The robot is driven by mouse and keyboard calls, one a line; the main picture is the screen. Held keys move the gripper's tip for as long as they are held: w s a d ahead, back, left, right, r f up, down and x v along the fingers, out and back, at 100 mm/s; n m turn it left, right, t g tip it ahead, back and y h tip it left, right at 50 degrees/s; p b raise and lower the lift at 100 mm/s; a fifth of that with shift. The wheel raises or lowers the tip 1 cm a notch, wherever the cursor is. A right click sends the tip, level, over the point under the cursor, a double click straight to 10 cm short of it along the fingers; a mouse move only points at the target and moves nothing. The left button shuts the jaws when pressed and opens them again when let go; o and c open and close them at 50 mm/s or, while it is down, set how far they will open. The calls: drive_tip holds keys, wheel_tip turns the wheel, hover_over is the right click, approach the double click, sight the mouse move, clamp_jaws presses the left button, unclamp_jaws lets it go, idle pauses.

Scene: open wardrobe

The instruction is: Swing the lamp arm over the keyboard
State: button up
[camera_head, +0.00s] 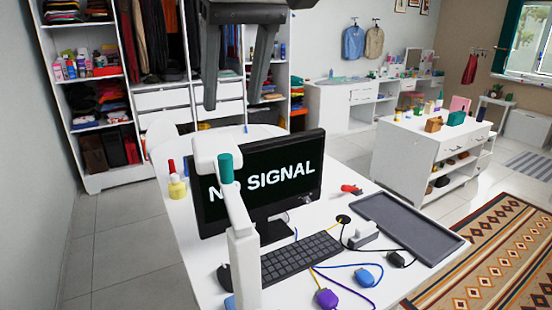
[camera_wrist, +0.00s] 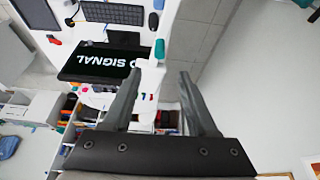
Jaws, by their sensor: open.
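The white desk lamp (camera_head: 242,225) stands at the front of the desk, its upright post rising before the monitor. Its white head (camera_head: 208,149) bends left at the top, beside a teal cylinder (camera_head: 226,168). The dark keyboard (camera_head: 300,258) lies on the desk right of the post, below the monitor. My gripper (camera_head: 232,112) is open and empty, pointing down above the lamp head in the head view. In the wrist view my gripper (camera_wrist: 159,73) shows its two fingers apart, with the white lamp head (camera_wrist: 150,74) appearing between the tips; the depth gap is unclear. The keyboard also shows there (camera_wrist: 108,29).
The monitor (camera_head: 265,180) reading "NO SIGNAL" stands behind the keyboard. A grey tray (camera_head: 405,226), cables, a blue mouse-like item (camera_head: 368,275) and a purple one (camera_head: 327,298) lie to the right. Yellow and red bottles (camera_head: 177,188) stand left of the lamp.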

sight(227, 155)
drive_tip(key=b+x, duration=0.1)
drive_tip(key=x, duration=1.3)
drive_tip(key=shift+w+d+f+b, duration=0.1)
drive_tip(key=shift+f+b, duration=0.1)
drive_tip(key=shift+b, duration=0.2)
clamp_jaws()
idle(0.5)
